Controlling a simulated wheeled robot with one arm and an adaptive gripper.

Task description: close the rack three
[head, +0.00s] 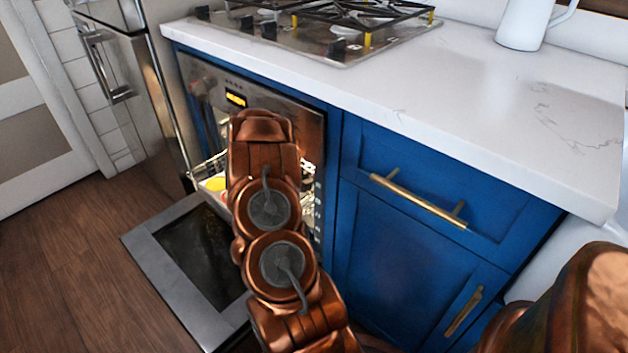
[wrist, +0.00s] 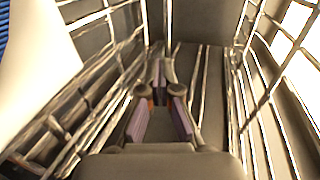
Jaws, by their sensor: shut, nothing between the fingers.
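The oven (head: 235,97) stands under the hob with its door (head: 195,250) folded down flat. A wire rack (head: 203,170) shows in the opening, left of my arm, and looks partly out over the door. In the wrist view metal wires of racks (wrist: 240,100) run along both sides of the dark cavity. I cannot tell which of them is rack three. My gripper (wrist: 163,68) is shut and empty, pointing inward between the wires. I cannot tell whether it touches any wire. In the head view my arm hides the gripper and much of the opening.
A small yellow item (head: 215,184) sits at the rack, left of my arm. A white surface (wrist: 38,60) shows at the wrist view's left. Blue cabinets (head: 415,240) with a brass handle (head: 418,200) stand on the right, a steel fridge (head: 125,85) on the left.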

